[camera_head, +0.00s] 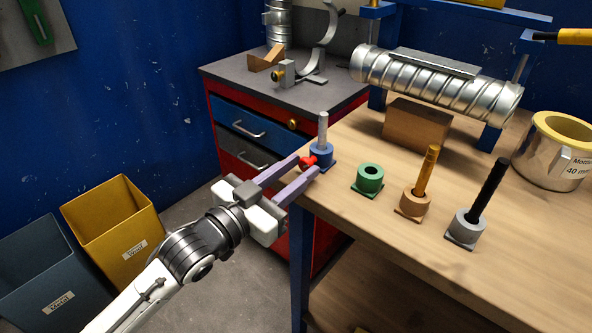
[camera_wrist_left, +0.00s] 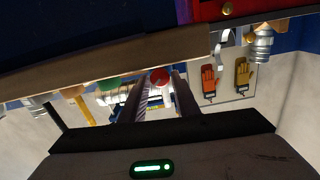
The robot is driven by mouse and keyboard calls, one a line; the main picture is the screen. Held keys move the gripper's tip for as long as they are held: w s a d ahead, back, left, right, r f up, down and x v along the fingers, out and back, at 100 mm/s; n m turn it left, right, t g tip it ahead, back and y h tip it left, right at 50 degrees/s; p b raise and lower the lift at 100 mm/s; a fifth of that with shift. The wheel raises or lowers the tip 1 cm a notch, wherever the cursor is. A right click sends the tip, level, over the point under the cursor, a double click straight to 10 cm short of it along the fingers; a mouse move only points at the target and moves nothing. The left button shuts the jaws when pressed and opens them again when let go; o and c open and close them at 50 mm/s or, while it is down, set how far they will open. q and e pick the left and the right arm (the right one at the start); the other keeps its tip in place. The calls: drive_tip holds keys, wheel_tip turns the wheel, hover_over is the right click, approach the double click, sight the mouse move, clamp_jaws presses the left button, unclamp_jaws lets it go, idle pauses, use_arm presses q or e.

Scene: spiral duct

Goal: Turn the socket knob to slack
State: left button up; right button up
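The blue socket (camera_head: 321,156) stands at the bench's near left corner, with an upright light-grey rod (camera_head: 323,129) in it. Its red knob (camera_head: 308,161) faces my left gripper. My left gripper (camera_head: 308,164) reaches in from the left with its fingers apart, and the knob sits between or just ahead of the fingertips. In the left wrist view the red knob (camera_wrist_left: 159,76) shows between the tips, with a small gap at its right; contact is not clear. My right gripper is out of view.
A green socket (camera_head: 369,180), an orange socket with a yellow rod (camera_head: 425,172) and a grey socket with a black rod (camera_head: 487,190) stand to the right on the wooden bench (camera_head: 450,260). The spiral duct (camera_head: 440,85) lies behind. Bins (camera_head: 110,235) stand on the floor at left.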

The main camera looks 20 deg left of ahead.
use_arm(q)
drive_tip(key=c, duration=0.6)
drive_tip(key=shift+o, duration=0.2)
drive_tip(key=n+p, duration=0.1)
drive_tip(key=p, duration=0.1)
drive_tip(key=shift+r+n+p, duration=0.35)
drive_tip(key=shift+n, duration=0.05)
drive_tip(key=shift+f+n+p, duration=0.1)
drive_tip(key=shift+n+p, duration=0.9)
drive_tip(key=shift+f+n, duration=0.15)
drive_tip(key=shift+n, duration=0.25)
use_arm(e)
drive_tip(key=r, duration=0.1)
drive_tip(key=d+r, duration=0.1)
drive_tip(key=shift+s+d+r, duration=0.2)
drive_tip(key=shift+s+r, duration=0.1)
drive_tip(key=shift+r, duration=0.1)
use_arm(q)
drive_tip(key=o, duration=1)
drive_tip(key=shift+o, duration=0.2)
